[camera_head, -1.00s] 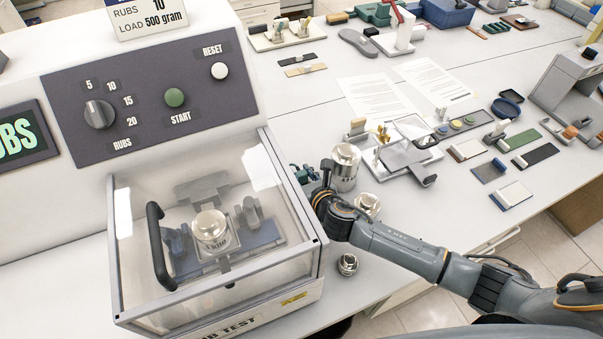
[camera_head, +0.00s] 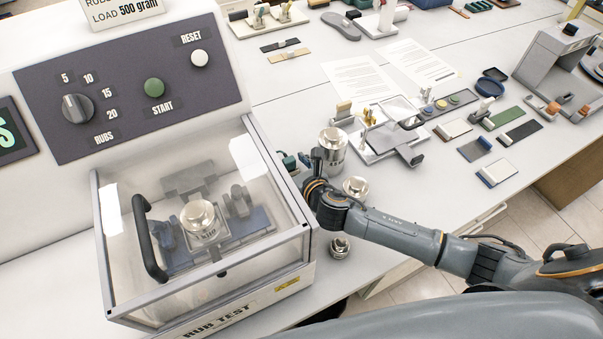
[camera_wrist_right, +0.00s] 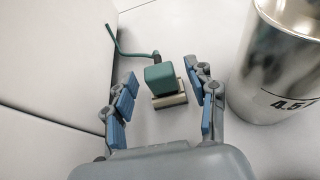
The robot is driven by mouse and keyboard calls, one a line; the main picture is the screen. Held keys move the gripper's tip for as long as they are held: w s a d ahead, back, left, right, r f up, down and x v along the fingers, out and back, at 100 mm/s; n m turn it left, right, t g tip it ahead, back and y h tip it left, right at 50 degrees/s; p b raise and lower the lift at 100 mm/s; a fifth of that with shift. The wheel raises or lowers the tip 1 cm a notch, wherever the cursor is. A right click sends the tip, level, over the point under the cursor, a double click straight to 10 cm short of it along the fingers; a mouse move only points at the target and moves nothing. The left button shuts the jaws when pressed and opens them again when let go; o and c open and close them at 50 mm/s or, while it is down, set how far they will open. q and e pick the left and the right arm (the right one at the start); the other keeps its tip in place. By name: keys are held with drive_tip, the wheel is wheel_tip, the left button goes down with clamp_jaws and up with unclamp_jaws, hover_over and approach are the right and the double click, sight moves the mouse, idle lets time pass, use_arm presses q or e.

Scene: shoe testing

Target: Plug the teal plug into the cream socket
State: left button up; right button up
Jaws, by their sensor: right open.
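The teal plug (camera_wrist_right: 160,76) is a small block with a cable in the right wrist view. Directly below it in that view is a tan-cream block (camera_wrist_right: 170,100), which looks like the socket; I cannot tell whether the two are joined. My right gripper (camera_wrist_right: 167,100) is open, with one blue-padded finger on each side of them and a gap to each. In the head view the teal plug (camera_head: 290,162) shows beside the clear-walled machine, and my right gripper (camera_head: 314,165) partly hides that spot. The cream socket cannot be made out there. My left gripper is not in view.
A large metal weight (camera_head: 333,150) stands close to the right gripper, also in the wrist view (camera_wrist_right: 280,65). Smaller weights (camera_head: 355,188) (camera_head: 340,247) stand nearby. The rub test machine (camera_head: 300,215) borders the left side. Papers and fixtures lie farther right on the white table.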

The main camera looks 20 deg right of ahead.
drive_tip(key=v, duration=1)
drive_tip(key=shift+s, duration=0.2)
